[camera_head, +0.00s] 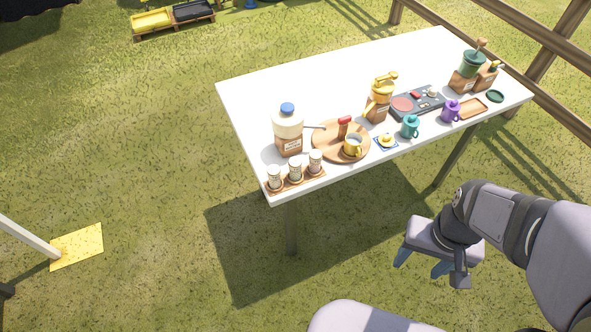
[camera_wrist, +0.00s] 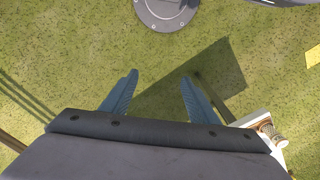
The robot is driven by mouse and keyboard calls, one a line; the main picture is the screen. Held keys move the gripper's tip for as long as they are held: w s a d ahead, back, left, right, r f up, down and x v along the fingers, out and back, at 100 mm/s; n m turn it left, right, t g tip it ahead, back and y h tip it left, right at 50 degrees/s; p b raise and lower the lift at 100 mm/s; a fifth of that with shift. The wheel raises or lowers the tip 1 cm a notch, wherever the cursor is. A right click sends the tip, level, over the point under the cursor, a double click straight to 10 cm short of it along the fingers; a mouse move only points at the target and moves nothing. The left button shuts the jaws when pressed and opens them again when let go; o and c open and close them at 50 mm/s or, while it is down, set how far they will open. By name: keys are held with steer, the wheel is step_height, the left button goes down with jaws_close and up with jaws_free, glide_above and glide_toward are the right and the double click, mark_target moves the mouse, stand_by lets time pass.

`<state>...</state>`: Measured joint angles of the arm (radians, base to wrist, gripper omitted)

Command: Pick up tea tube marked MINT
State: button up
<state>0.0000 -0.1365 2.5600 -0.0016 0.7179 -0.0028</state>
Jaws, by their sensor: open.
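Several small pale tubes stand in a row on a wooden holder (camera_head: 296,182) at the near left corner of the white table. They are the left tube (camera_head: 274,178), the middle tube (camera_head: 295,169) and the right tube (camera_head: 315,162). Their labels are too small to read, so I cannot tell which is MINT. My gripper (camera_head: 424,266) is off the table's front edge, over the grass, well to the right of the tubes. In the wrist view my gripper (camera_wrist: 158,88) has its blue fingers apart with nothing between them. The wrist view shows a tube at its lower right (camera_wrist: 278,138).
Behind the tubes stands a large jar with a blue cap (camera_head: 288,130). To its right are a round wooden tray (camera_head: 325,146) with a yellow mug (camera_head: 353,146), a yellow dispenser (camera_head: 380,97), a teal mug (camera_head: 410,126) and a purple mug (camera_head: 451,111). The table's back left (camera_head: 260,88) is clear.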

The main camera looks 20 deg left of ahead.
steer(key=c, duration=0.5)
